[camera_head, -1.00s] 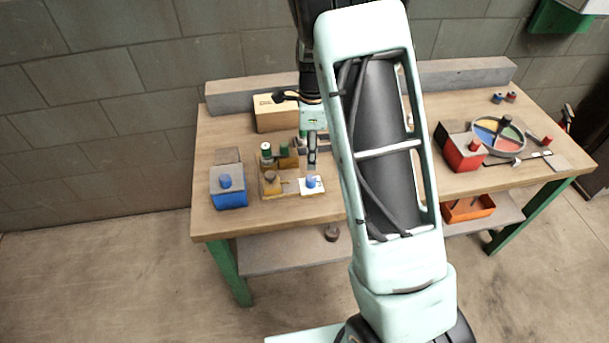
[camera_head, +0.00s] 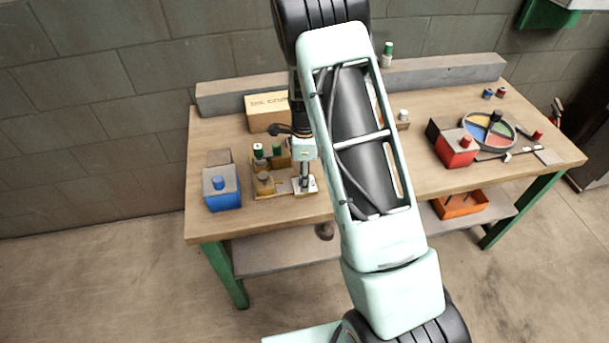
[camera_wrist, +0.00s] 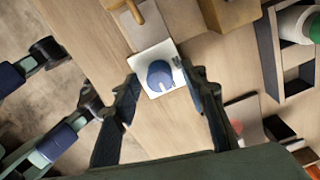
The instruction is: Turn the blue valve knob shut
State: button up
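The blue valve knob (camera_wrist: 160,75) is round with a pale slot or mark on one side. It sits on a square white plate (camera_wrist: 148,57), whose edge also shows in the head view (camera_head: 313,185). My gripper (camera_wrist: 158,77) is open, with one finger on each side of the knob in the wrist view. I cannot tell whether the fingers touch it. In the head view my gripper (camera_head: 303,182) points down over the plate and hides the knob.
Further left is a blue box with a blue knob (camera_head: 222,200). At right are a red box (camera_head: 457,153) and a round coloured tray (camera_head: 490,143). The bench front is close.

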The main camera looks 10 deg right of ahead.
grip_shut()
jog(key=n+b, duration=0.1)
jog(key=n, duration=0.3)
jog(key=shift+f+b, duration=0.1)
jog(key=shift+b, duration=0.3)
jog(key=n+b, duration=0.2)
jog(key=n, duration=0.3)
jog(key=shift+w, duration=0.1)
jog(key=n+b, duration=0.1)
jog(key=n, duration=0.3)
jog(key=shift+n, duration=0.4)
jog(key=shift+n+b, duration=0.45)
jog(key=shift+n, duration=1.55)
